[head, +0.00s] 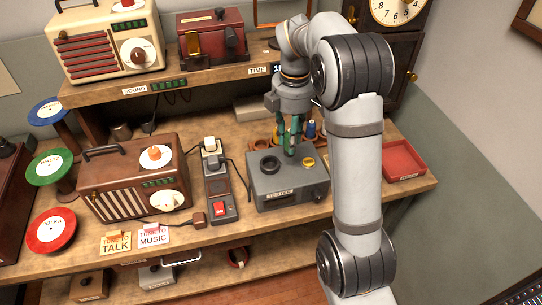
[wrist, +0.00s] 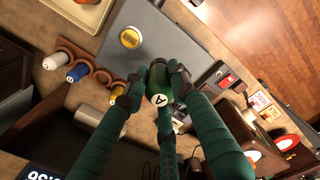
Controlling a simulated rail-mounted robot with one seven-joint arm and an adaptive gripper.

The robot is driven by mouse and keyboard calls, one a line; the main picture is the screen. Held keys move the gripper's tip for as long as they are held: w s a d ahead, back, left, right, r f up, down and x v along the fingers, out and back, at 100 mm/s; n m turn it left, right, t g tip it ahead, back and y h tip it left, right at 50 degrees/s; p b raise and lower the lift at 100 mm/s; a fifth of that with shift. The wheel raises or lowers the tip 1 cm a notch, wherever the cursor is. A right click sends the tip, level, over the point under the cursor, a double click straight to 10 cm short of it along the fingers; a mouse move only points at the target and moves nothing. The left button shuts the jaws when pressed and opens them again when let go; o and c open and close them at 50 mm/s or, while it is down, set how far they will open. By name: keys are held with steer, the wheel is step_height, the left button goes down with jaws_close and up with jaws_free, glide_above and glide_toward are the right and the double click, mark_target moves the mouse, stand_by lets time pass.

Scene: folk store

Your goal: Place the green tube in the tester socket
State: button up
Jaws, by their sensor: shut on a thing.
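My gripper (head: 290,148) has green-wrapped fingers, which also show in the wrist view (wrist: 160,88). It is shut on the green tube (wrist: 158,100), whose pale end marked "A" shows between the fingertips. In the head view the fingers hide most of the tube. The grey tester (head: 290,187) stands on the bench, and my fingertips appear over the back of its top. A dark round socket (head: 270,165) is on its top, left of the fingers, with a yellow button (head: 308,162) to the right. I cannot tell the tube's height above the tester.
Orange ring holders behind the tester hold a white tube (wrist: 54,61), a blue tube (wrist: 77,73) and a yellow tube (wrist: 118,92). A switch box (head: 216,185) and brown radio (head: 135,180) stand left. A red tray (head: 402,162) is right. The shelf overhangs behind.

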steer(key=a+f, duration=0.1)
steer(key=w+a+f, duration=0.1)
steer(key=a, duration=0.1)
steer(key=a+f+p, duration=0.1)
steer(key=a, duration=0.1)
steer(key=shift+w+a+f, duration=0.2)
steer(key=shift+a+f, duration=0.05)
steer(key=shift+f, duration=1.9)
steer(key=shift+s+f, duration=0.1)
steer(key=shift+f, duration=0.05)
steer(key=o, duration=0.8)
steer(key=shift+o, duration=0.2)
